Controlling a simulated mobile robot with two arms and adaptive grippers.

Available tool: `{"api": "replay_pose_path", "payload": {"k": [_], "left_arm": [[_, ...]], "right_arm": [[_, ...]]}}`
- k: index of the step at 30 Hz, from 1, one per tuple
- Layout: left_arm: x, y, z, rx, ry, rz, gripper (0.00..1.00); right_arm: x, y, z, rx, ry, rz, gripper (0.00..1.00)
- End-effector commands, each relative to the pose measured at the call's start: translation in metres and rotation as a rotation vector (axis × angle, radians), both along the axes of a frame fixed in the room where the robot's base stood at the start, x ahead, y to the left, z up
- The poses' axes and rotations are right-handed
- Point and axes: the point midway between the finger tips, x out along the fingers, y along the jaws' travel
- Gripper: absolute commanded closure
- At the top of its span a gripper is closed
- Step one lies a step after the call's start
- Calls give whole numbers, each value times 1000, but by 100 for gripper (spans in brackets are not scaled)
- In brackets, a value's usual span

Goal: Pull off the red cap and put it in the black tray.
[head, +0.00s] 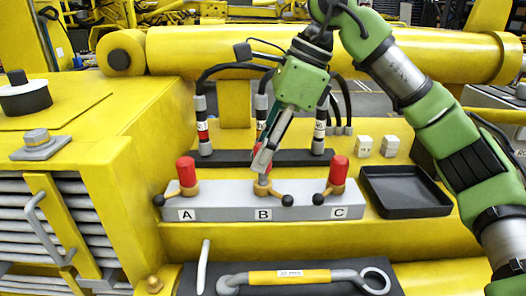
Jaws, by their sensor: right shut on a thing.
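A grey valve block (225,212) carries three brass valves marked A, B and C. A red cap (186,171) stands upright on valve A and another red cap (338,170) on valve C. My right gripper (263,163) comes down from above onto valve B (263,187), with its fingers shut on the red cap there. The fingers hide most of that cap, so I cannot tell whether it still touches the brass. The black tray (405,192) is right of the block and its visible floor is empty. My left gripper is not in view.
Black levers stick out by the valves. Hoses (203,125) stand behind the block, and two pale cubes (389,146) sit behind the tray. A yellow-grey bar with a ring end (300,277) lies in front.

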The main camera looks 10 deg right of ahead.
Motion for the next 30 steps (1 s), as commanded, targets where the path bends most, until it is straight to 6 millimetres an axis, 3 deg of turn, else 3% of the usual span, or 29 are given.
{"api": "replay_pose_path", "payload": {"k": [15,30], "left_arm": [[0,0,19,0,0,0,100],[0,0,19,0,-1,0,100]], "right_arm": [[0,0,22,0,0,0,100],[0,0,22,0,0,0,100]]}}
